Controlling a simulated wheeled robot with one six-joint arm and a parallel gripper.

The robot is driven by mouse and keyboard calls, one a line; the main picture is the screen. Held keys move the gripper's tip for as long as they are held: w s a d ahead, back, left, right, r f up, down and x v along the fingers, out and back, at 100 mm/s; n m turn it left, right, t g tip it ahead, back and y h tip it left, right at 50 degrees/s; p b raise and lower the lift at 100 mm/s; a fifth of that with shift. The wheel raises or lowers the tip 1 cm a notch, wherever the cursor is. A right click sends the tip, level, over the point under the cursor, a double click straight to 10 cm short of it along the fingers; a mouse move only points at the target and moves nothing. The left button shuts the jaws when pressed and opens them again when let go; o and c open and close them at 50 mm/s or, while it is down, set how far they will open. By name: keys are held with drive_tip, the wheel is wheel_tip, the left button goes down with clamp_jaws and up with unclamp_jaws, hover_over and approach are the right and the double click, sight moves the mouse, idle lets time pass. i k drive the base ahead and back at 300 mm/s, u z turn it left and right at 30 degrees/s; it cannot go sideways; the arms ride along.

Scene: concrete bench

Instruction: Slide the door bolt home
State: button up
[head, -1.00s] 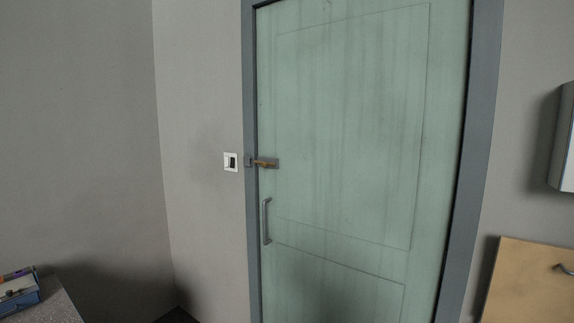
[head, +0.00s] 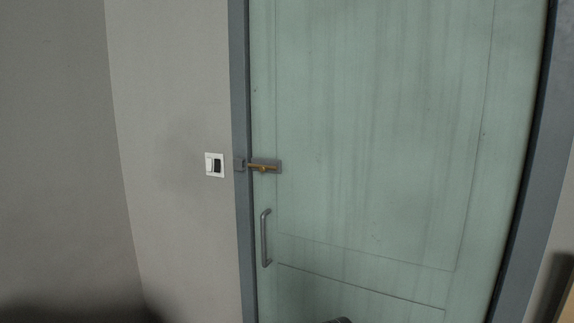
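The door bolt (head: 263,167) is a small brass-coloured bar with a knob on a grey plate, fixed near the left edge of the pale green door (head: 370,150). A grey keeper (head: 239,164) sits on the frame just left of it. The bar's left end lies close to the keeper; I cannot tell at this size whether it enters it. The door looks closed in its frame. My gripper is not in view. A dark rounded shape at the bottom edge may be part of my arm.
A grey pull handle (head: 266,238) stands on the door below the bolt. A white switch plate (head: 214,165) is on the wall left of the blue-grey door frame (head: 525,160). A tan edge (head: 567,295) shows at the lower right. No obstacle shows in front of the bolt.

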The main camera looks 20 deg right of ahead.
sight(262, 167)
drive_tip(key=u, duration=0.35)
drive_tip(key=i, duration=0.95)
drive_tip(key=u, duration=0.7)
